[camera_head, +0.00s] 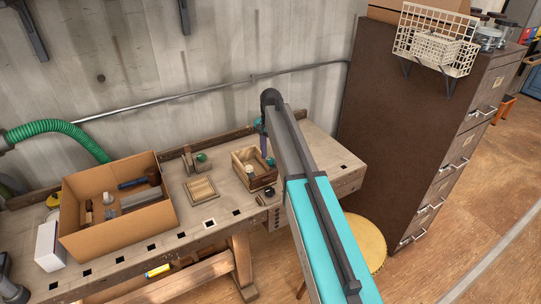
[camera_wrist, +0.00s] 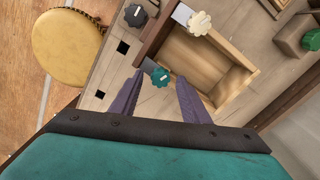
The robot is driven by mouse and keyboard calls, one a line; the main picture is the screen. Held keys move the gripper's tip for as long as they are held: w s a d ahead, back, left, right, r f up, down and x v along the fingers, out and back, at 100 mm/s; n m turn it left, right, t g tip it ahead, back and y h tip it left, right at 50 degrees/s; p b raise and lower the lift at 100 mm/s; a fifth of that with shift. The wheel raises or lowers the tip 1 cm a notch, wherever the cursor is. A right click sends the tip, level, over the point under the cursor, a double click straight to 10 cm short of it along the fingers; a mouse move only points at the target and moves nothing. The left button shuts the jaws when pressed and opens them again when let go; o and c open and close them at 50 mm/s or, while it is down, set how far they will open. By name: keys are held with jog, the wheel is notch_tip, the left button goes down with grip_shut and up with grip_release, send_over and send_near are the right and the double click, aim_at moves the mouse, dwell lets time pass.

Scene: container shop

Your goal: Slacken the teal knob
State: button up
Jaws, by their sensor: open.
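The teal knob (camera_wrist: 160,77), scalloped with a pale mark on top, sits at the corner of an open wooden box (camera_wrist: 240,85) in the wrist view. My gripper (camera_wrist: 160,83) is open, its two purple fingers pointing toward the knob, one on each side of it. The fingertips look apart from the knob; their height against it is hard to tell.
A green knob (camera_wrist: 312,40) is on a separate block. A cardboard box (camera_head: 120,222) and a small wooden tray (camera_head: 201,190) share the bench. A round stool (camera_head: 366,240) stands at its front.

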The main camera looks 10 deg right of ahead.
jog(key=shift+f, duration=0.35)
jog(key=c, duration=1)
jog(key=shift+a, duration=0.15)
jog(key=shift+c, duration=0.3)
